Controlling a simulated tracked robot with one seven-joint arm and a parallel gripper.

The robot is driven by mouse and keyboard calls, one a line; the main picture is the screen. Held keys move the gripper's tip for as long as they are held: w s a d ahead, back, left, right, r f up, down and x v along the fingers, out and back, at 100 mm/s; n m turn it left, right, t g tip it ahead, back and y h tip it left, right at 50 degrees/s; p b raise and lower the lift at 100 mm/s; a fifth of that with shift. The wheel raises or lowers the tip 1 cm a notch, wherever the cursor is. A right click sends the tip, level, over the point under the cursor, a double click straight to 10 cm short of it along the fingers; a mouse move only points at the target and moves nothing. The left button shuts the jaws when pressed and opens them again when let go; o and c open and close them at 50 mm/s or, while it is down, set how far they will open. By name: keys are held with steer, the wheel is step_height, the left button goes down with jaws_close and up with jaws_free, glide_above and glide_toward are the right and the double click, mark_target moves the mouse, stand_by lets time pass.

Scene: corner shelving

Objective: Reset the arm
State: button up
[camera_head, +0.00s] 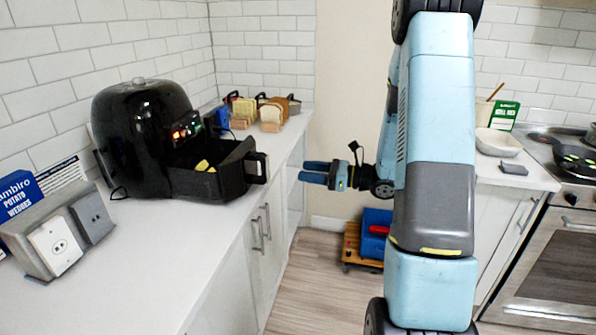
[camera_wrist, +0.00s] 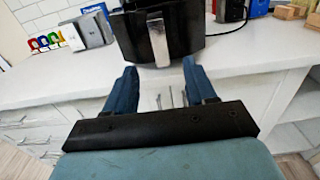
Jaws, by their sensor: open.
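My gripper (camera_head: 316,174) is at the end of my blue arm, in the open space to the right of the left counter's edge in the head view. Its two blue fingers point left and are apart. In the wrist view my gripper (camera_wrist: 158,85) is open, with nothing between the fingers. The fingers are in front of the counter edge, apart from it. Beyond them is the black air fryer drawer (camera_wrist: 130,42) with its silver handle.
The black air fryer (camera_head: 140,140) stands on the left counter (camera_head: 150,250) with its drawer (camera_head: 210,182) pulled out and yellow pieces inside. Bread and boxes (camera_head: 272,112) stand behind it. A wooden dolly with a blue box (camera_head: 373,232) is on the floor. A stove is at the right.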

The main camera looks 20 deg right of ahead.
steer(key=shift+s+d, duration=0.15)
steer(key=shift+d, duration=0.05)
stand_by(0.4)
steer(key=s+a+r+n+g+h, duration=0.3)
steer(key=s+a+r+n+g, duration=0.15)
steer(key=s+n, duration=0.3)
steer(key=s+a+r+n+g+h, duration=0.3)
steer(key=s+a+r+n+g, duration=0.15)
steer(key=s+n, duration=0.35)
steer(key=s+d+r+n+t+h, duration=0.5)
steer(key=s+d+r+n+h, duration=0.2)
steer(key=s, duration=0.4)
steer(key=r+n+h, duration=0.1)
steer(key=h, duration=0.1)
steer(key=shift+d+t+h, duration=0.25)
steer(key=shift+t+h, duration=0.15)
steer(key=shift+s+n, duration=0.1)
steer(key=shift+n, duration=0.15)
